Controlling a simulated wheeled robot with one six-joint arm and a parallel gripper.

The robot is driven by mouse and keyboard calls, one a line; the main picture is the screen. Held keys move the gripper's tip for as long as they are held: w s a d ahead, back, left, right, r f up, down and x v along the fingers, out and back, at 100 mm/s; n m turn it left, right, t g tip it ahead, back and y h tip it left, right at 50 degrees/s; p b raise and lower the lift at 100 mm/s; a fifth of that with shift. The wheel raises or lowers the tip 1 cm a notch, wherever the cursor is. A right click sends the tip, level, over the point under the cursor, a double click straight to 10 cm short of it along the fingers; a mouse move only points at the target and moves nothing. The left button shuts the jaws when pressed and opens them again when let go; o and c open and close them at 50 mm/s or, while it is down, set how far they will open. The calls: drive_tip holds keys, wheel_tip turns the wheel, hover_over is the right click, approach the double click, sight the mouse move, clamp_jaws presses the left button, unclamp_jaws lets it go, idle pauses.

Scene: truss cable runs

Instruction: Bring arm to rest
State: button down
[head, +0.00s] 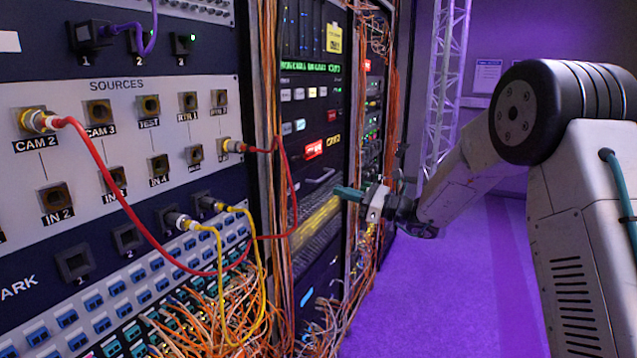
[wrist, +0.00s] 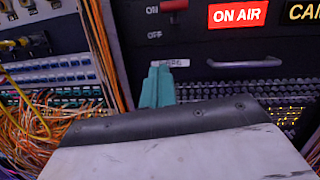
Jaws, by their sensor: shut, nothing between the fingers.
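My gripper (head: 350,193) is at the middle of the head view, at the end of my arm, which reaches in from the right. Its teal fingers are closed together and hold nothing. They point left toward the equipment rack (head: 318,150). In the wrist view the closed fingertips (wrist: 158,85) show in front of the rack face, below a red switch (wrist: 174,6). I cannot tell how small the gap to the rack is.
A patch panel (head: 120,130) stands at left with a red cable (head: 120,203) and a yellow cable (head: 262,300) plugged in. Loose orange wires (head: 215,320) hang below. A lit ON AIR sign (wrist: 238,15) is on the rack. Purple floor (head: 450,290) is clear; a truss (head: 445,90) stands behind.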

drive_tip(key=s+a+f+n+g+h, duration=0.1)
drive_tip(key=s+f+n+g+h, duration=0.15)
drive_tip(key=s+n+g, duration=0.65)
drive_tip(key=s+f+n+g+h, duration=0.1)
drive_tip(key=s+n+h, duration=0.25)
drive_tip(key=s, duration=1.05)
drive_tip(key=s+d+r+n+t+h, duration=0.1)
drive_tip(key=s+d+n+h, duration=0.3)
drive_tip(key=s, duration=0.9)
drive_tip(key=s+d+r+n+t+h, duration=0.1)
drive_tip(key=s+d+n+h, duration=0.4)
drive_tip(key=s+d+h, duration=0.3)
drive_tip(key=s+d, duration=0.3)
drive_tip(key=s, duration=0.1)
drive_tip(key=shift+s+t, duration=0.35)
drive_tip(key=shift+t, duration=0.05)
drive_tip(key=shift+r, duration=0.1)
